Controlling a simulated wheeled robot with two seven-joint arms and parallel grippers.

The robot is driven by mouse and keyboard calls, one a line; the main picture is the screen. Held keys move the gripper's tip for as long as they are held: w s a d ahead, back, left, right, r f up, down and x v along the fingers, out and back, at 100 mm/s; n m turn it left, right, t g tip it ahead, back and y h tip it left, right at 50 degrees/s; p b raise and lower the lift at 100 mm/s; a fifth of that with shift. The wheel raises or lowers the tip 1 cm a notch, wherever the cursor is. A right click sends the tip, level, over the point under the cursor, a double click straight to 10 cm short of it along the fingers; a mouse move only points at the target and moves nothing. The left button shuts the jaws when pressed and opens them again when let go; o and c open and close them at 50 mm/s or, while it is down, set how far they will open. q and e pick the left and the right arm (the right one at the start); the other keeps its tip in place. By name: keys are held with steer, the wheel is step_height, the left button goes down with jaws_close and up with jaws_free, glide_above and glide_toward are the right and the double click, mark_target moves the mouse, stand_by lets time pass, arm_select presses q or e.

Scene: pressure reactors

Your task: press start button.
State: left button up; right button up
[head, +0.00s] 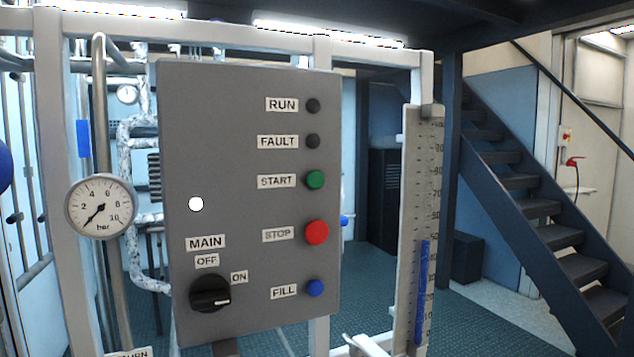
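The green START button (315,179) sits on the right side of a grey control panel (250,130), beside its START label (276,181). Below it are the larger red STOP button (316,232) and the blue FILL button (315,288). Above it the RUN lamp (313,105) and FAULT lamp (313,141) look dark. The black MAIN knob (210,294) at the lower left has its white mark pointing right, on the side of the ON label (239,277). Neither gripper can be made out in the head view, and nothing covers the START button.
A pressure gauge (101,206) left of the panel reads near its low end. A level scale (412,170) stands right of the panel, its blue column (422,290) partway up. White frame posts flank the panel. Stairs (540,208) rise at the right. The panel's front is clear.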

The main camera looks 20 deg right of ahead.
jaws_close()
stand_by(1.8)
